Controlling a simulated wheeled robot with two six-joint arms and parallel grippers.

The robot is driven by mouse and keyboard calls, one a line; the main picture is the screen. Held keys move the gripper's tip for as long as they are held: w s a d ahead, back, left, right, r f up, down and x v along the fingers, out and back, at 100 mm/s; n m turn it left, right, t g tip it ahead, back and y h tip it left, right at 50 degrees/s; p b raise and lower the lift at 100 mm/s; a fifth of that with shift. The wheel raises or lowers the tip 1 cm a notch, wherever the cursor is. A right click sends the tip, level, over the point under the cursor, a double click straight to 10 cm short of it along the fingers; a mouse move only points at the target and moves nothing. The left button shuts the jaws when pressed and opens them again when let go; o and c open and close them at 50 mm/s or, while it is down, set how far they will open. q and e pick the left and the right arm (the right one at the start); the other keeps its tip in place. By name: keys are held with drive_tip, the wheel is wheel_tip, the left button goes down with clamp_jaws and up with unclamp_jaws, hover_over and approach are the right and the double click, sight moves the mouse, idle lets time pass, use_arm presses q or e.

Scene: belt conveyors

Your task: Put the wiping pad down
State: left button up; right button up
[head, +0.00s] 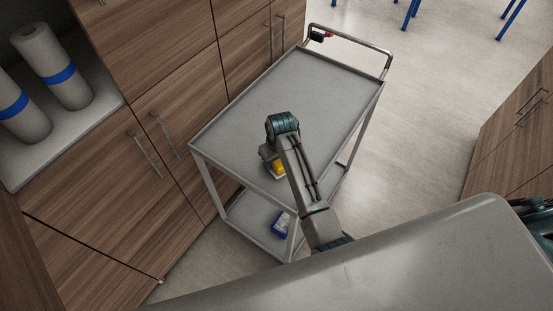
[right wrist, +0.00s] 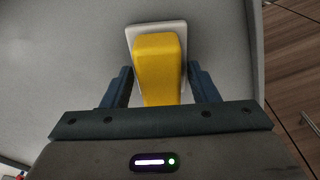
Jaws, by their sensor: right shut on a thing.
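The wiping pad has a yellow grip block on a pale flat base. It shows in the right wrist view (right wrist: 160,65) between the fingers, and in the head view (head: 277,168) near the cart's front corner, partly hidden by my arm. My right gripper (right wrist: 161,88) is shut on the yellow block; in the head view my right gripper (head: 272,158) points down over the cart top. The grey cart's top tray (head: 300,85) is under the pad. I cannot tell whether the pad's base touches the tray. My left gripper is not in view.
The cart top is otherwise bare, with a raised rim. A blue box (head: 281,224) sits on the lower shelf. Wooden cabinets (head: 165,60) stand close on the left; paper rolls (head: 50,65) stand on a counter.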

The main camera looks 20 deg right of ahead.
drive_tip(key=shift+f, duration=0.1)
drive_tip(key=o, duration=0.9)
drive_tip(key=shift+s+d+r+b, duration=0.1)
drive_tip(key=shift+s+r+b, duration=0.3)
drive_tip(key=shift+r, duration=1.65)
drive_tip(key=shift+s+d+r+b, duration=0.1)
drive_tip(key=shift+r+b, duration=0.5)
drive_tip(key=shift+r, duration=1.4)
drive_tip(key=shift+s+r+b, duration=0.2)
drive_tip(key=shift+r+b, duration=0.3)
drive_tip(key=shift+r, duration=1.55)
